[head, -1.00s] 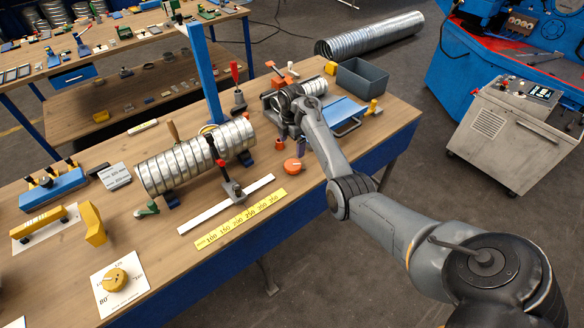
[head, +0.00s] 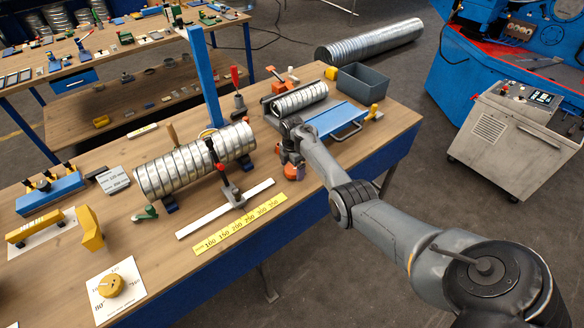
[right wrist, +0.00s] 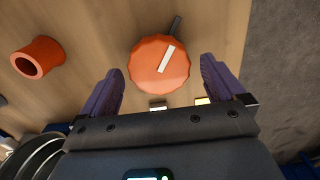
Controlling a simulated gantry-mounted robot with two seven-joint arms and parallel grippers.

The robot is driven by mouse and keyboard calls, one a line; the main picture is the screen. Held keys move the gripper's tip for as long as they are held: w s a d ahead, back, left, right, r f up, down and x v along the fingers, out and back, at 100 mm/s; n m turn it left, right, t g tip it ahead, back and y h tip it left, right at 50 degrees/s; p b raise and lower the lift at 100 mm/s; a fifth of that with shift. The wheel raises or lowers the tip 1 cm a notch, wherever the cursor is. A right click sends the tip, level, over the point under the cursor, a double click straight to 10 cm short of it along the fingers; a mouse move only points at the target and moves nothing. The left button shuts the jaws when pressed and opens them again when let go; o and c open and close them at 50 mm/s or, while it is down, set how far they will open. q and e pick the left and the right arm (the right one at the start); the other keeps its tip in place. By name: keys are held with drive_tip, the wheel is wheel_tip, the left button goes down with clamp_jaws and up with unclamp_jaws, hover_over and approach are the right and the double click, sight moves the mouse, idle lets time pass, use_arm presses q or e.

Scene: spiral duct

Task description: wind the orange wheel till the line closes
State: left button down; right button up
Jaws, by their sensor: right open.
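The orange wheel (right wrist: 160,64) is a round, ridged knob on the wooden table, with a white line across its top. A short dark bar (right wrist: 175,25) sticks out at its far edge. In the head view the wheel (head: 294,173) is partly hidden under my right gripper (head: 291,156). In the right wrist view my right gripper (right wrist: 160,70) is open, with one dark finger at each side of the wheel and gaps on both sides. It is over the wheel; I cannot tell the height. My left gripper is not in view.
A small spiral duct (head: 300,98) lies behind the gripper and a larger one (head: 194,160) to the left. A blue plate (head: 336,118) and a grey bin (head: 363,85) are to the right. The table edge is close.

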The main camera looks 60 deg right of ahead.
drive_tip(key=c, duration=1)
drive_tip(key=shift+c, duration=0.2)
